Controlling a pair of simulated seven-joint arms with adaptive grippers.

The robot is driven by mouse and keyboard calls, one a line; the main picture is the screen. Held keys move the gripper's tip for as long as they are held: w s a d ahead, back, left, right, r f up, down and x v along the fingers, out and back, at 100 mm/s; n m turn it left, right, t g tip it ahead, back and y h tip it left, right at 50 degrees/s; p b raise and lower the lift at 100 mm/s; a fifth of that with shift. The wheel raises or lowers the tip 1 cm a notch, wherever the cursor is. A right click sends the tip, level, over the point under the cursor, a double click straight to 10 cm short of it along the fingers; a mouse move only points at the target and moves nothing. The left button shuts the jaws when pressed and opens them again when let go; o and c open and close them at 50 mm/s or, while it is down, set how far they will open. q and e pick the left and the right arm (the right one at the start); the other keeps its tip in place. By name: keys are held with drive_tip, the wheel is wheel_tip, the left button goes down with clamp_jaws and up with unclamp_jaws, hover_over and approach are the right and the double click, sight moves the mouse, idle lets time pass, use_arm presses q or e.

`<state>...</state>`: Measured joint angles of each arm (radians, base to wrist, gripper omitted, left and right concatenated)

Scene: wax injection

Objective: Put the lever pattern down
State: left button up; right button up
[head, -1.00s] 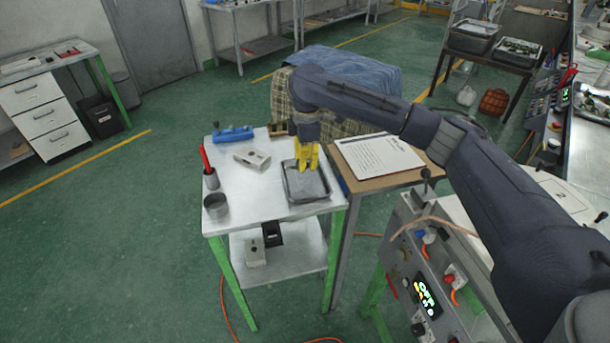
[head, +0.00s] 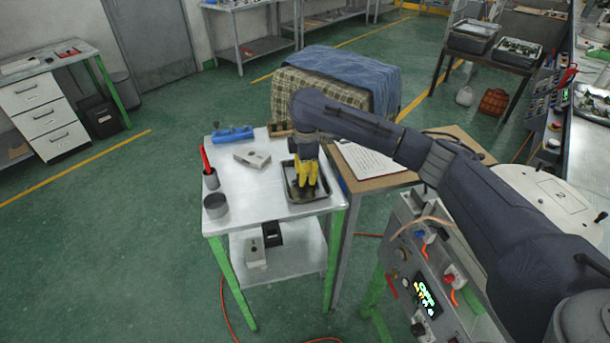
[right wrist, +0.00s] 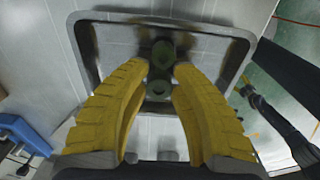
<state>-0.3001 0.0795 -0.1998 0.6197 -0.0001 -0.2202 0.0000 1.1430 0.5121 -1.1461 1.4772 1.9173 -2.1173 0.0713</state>
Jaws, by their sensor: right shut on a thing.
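My right gripper (head: 307,184) has yellow fingers and points down into a shallow grey metal tray (head: 323,196) on the small white table. In the right wrist view the yellow fingers (right wrist: 166,75) close on a dark green piece with round ends, the lever pattern (right wrist: 160,70). The pattern is over or in the tray (right wrist: 84,45); I cannot tell whether it touches the tray floor. In the head view the fingers hide it. My left gripper is not in view.
On the table (head: 250,190) are a blue tool (head: 232,134), a grey block (head: 252,159), a grey cup (head: 216,206) and a holder with a red-handled tool (head: 209,168). A clipboard (head: 367,157) lies on the brown table to the right.

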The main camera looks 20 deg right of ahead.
drive_tip(key=shift+f, duration=0.1)
drive_tip(key=o, duration=1)
drive_tip(key=shift+c, duration=0.2)
wheel_tip(320, 180, up, 12)
drive_tip(key=shift+d, duration=0.1)
